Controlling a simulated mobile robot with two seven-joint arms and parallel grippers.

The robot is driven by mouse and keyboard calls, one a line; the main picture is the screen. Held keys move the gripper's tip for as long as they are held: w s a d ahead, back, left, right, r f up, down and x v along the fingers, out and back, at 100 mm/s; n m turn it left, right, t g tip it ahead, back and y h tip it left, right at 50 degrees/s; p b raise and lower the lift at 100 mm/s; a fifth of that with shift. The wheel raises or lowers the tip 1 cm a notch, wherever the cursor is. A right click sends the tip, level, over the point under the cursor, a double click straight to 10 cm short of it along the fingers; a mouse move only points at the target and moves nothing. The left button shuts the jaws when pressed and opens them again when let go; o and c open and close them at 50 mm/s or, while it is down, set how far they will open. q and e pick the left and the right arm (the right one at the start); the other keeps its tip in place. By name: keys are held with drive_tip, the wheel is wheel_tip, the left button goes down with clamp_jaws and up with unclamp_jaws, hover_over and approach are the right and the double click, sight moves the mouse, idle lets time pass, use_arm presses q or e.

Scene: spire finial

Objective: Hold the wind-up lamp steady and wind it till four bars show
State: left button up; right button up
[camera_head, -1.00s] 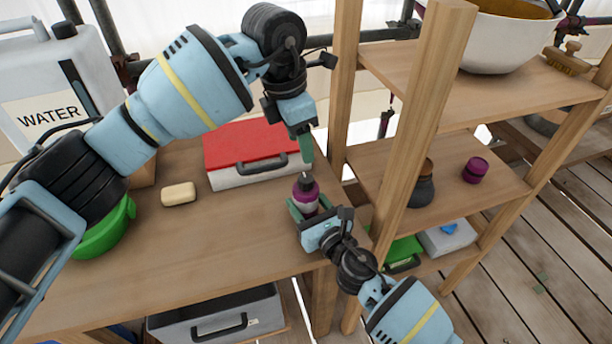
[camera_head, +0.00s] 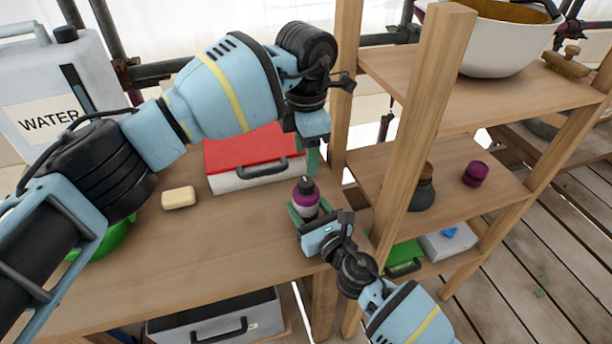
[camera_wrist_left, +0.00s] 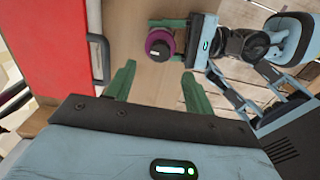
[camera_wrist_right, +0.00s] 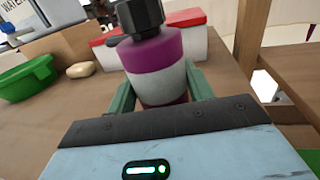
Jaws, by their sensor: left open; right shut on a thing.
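The wind-up lamp (camera_head: 305,202) is a small upright cylinder, purple and white with a black knob on top. It stands at the workbench's right end in the head view, and its body fills the middle of the right wrist view (camera_wrist_right: 155,72). My right gripper (camera_head: 305,212) is shut around the lamp's body, one finger on each side. My left gripper (camera_head: 313,162) is open and empty above and just behind the lamp. In the left wrist view, the lamp (camera_wrist_left: 160,44) lies beyond the open fingertips, apart from them. No charge bars on the lamp are visible.
A red-lidded case (camera_head: 250,160) stands just left of the lamp; soap (camera_head: 179,198) lies further left. A green bowl (camera_head: 100,243) and water jug (camera_head: 50,85) are at the far left. A shelf post (camera_head: 345,110) rises close to my left gripper. The bench front is clear.

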sight(306, 182)
use_arm(q)
wheel_tip(306, 182, down, 7)
drive_tip(key=shift+f, duration=0.1)
idle(0.4)
drive_tip(key=c, duration=1)
drive_tip(key=shift+m, duration=0.3)
